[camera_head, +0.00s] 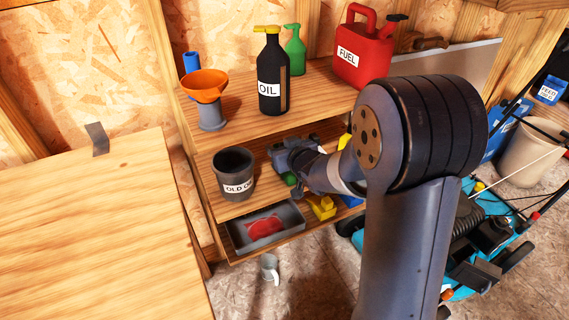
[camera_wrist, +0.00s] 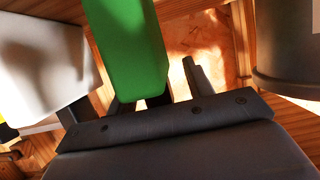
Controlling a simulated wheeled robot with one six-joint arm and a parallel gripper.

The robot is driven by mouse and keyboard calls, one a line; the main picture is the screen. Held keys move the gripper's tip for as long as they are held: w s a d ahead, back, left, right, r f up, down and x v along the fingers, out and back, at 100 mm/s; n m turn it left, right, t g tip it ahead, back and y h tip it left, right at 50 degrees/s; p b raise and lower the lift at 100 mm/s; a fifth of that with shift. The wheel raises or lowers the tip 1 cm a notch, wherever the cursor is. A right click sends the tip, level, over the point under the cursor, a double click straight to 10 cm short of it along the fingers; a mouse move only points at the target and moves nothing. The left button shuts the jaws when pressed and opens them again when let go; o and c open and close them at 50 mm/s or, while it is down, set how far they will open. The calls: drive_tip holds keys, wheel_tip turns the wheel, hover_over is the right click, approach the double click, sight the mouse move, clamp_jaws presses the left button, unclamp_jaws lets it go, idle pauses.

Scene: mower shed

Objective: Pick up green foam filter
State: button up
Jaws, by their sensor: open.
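The green foam filter (camera_wrist: 128,45) is a green block with rounded edges in the wrist view, top centre, with its upper end cut off by the frame. In the head view only a small green patch of it (camera_head: 289,179) shows below my gripper, on the middle shelf. My gripper (camera_wrist: 135,95) is open, and the filter appears in the picture between its two fingers. I cannot tell whether either finger touches it. In the head view my gripper (camera_head: 285,158) reaches into the middle shelf, and my arm hides much of the shelf's right side.
The dark OLD OIL bucket (camera_head: 234,176) stands left of my gripper; its grey side fills the wrist view's right (camera_wrist: 290,45). A white object (camera_wrist: 45,65) is close on the left there. The top shelf (camera_head: 237,112) lies above my gripper. A yellow item (camera_head: 321,207) sits below.

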drive_tip(key=c, duration=1.1)
drive_tip(key=shift+o, duration=0.2)
